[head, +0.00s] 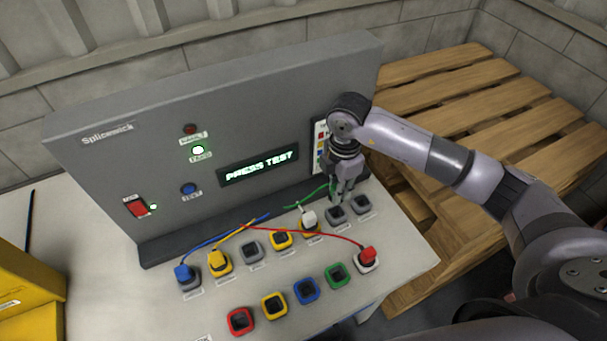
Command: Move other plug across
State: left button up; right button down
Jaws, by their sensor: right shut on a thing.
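My right gripper (344,194) is shut at the far right of the back socket row, just above the grey sockets (336,216). A green cable (313,192) runs into its fingers; the green plug held there is mostly hidden. A white plug (308,217) stands in a yellow-rimmed socket just left of the gripper. A blue plug (184,272) and a yellow plug (217,258) stand at the left end of the back row. A red plug (367,255) stands at the right end of the front row. My left gripper is out of view.
Open front-row sockets are red (240,321), yellow (273,306), blue (306,291) and green (337,275). The red cable (310,233) crosses between rows. A wooden pallet (450,90) lies right.

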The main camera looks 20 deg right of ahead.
jog(key=shift+d+f, duration=0.2)
jog(key=shift+f, duration=0.05)
jog(key=shift+d+f+b, duration=0.3)
jog(key=shift+f+b, duration=0.45)
jog(key=shift+f, duration=0.2)
jog(key=shift+f+b, duration=0.3)
jog(key=shift+f, duration=0.1)
jog(key=shift+f+b, duration=0.35)
jog(key=shift+f, duration=0.05)
jog(key=shift+a+f+b, duration=0.15)
jog(key=shift+f+b, duration=0.25)
jog(key=shift+f, duration=0.2)
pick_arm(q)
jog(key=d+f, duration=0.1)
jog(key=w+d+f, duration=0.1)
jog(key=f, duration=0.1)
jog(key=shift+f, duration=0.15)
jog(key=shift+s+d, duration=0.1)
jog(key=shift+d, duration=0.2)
